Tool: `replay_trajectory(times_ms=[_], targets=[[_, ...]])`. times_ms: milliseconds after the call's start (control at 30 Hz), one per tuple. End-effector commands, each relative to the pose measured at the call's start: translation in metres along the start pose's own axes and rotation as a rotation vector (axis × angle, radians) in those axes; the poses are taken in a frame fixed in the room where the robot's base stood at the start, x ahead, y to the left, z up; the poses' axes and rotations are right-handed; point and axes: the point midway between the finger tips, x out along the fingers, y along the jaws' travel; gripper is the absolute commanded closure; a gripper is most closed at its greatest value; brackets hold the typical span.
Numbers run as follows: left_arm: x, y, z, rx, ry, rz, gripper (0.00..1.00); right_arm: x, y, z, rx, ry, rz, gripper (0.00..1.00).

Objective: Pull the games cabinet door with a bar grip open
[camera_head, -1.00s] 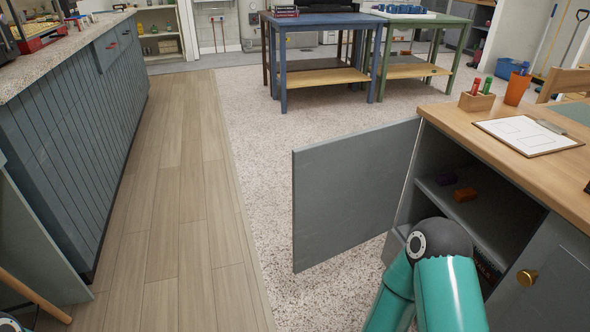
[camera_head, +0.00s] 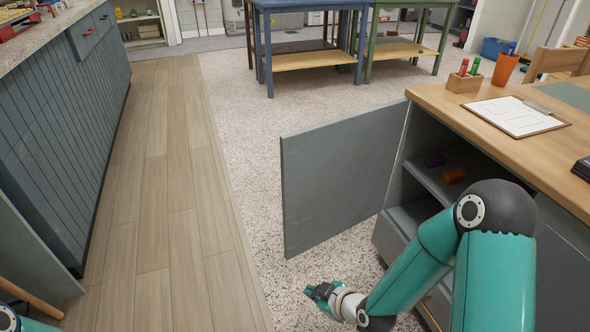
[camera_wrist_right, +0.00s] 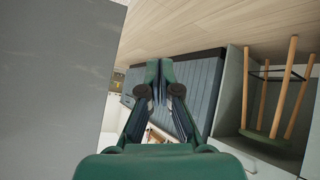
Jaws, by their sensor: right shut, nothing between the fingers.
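The games cabinet door (camera_head: 335,178) is a grey panel standing wide open, swung out to the left of the cabinet (camera_head: 393,243). Its bar grip does not show in either view. My right gripper (camera_head: 312,291) is below and in front of the door's lower edge, apart from it in the head view. In the right wrist view my gripper (camera_wrist_right: 158,66) has its fingertips together with nothing between them, and the grey door (camera_wrist_right: 55,75) fills the left side. My left gripper is not visible; only a bit of my left arm shows at the lower left corner.
A stool (camera_wrist_right: 268,135) shows in the wrist view. Speckled floor left of the door is clear.

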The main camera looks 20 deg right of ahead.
Motion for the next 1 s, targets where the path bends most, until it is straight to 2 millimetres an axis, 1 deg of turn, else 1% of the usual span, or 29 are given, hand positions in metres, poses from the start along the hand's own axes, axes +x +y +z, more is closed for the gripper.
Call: replay_trajectory(times_ms=[33, 67, 100, 167, 200, 300, 400, 467, 567, 667, 767, 1000], targets=[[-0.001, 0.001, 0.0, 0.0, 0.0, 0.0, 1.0, -0.014, 0.03, -0.029, -0.173, 0.091, 0.091, 1.0], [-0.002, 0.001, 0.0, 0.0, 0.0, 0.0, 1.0, -0.023, 0.044, -0.045, -0.278, 0.137, 0.144, 1.0], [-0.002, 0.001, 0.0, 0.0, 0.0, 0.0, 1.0, -0.035, 0.061, -0.066, -0.413, 0.19, 0.218, 1.0], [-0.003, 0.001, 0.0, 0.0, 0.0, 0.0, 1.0, -0.056, 0.083, -0.093, -0.6, 0.252, 0.331, 1.0], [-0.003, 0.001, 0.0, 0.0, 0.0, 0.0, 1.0, -0.07, 0.094, -0.109, -0.71, 0.282, 0.403, 1.0], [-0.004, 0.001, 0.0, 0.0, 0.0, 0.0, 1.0, -0.101, 0.114, -0.14, -0.929, 0.328, 0.559, 1.0], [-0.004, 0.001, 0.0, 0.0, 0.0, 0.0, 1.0, -0.122, 0.124, -0.159, -1.064, 0.346, 0.665, 1.0], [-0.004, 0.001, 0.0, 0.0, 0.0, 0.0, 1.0, -0.128, 0.127, -0.165, -1.109, 0.35, 0.7, 1.0], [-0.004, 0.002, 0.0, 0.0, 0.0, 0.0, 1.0, -0.128, 0.13, -0.172, -1.139, 0.352, 0.722, 1.0], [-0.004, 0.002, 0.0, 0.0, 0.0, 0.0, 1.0, -0.12, 0.134, -0.178, -1.14, 0.352, 0.723, 1.0], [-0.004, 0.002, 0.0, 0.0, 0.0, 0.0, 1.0, -0.108, 0.139, -0.188, -1.139, 0.353, 0.722, 1.0], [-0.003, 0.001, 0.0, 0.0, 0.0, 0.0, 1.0, -0.071, 0.155, -0.217, -1.137, 0.352, 0.72, 1.0]])
